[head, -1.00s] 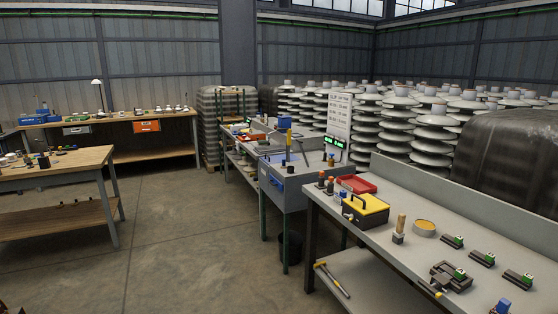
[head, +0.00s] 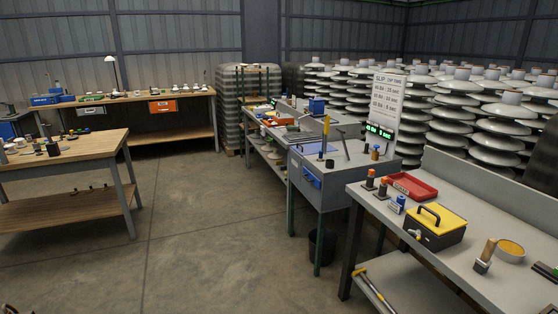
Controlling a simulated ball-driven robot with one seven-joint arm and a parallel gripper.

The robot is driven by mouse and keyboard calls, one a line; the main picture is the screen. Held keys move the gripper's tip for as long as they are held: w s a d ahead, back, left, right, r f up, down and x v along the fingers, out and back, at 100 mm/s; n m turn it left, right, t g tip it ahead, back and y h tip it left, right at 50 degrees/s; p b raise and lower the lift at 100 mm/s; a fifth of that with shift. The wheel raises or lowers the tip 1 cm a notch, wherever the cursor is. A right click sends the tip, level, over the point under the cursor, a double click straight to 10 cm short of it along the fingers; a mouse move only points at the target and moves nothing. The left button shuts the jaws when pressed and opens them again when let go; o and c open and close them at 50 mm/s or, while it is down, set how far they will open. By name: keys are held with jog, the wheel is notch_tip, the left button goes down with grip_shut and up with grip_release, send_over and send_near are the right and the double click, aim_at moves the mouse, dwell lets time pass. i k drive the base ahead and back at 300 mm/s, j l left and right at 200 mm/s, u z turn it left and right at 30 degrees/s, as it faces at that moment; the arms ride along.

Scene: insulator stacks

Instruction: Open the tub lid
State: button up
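A dark tub with a yellow lid (head: 438,222) stands on the grey bench at the right of the head view. The lid is closed and has a black handle on top. A small light-coloured knob or latch shows at the tub's left front corner. My gripper is not in view.
The grey bench (head: 377,220) also holds a red tray (head: 413,187), orange-topped bottles (head: 370,179), a brush (head: 484,257) and a round yellow-filled dish (head: 510,250). A grey workstation (head: 325,195) stands behind it. A wooden table (head: 70,150) is at left. Open floor (head: 210,225) lies between.

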aim_at(305, 149)
jog(key=i, duration=2.05)
jog(key=j+u, duration=0.05)
jog(key=j, duration=0.05)
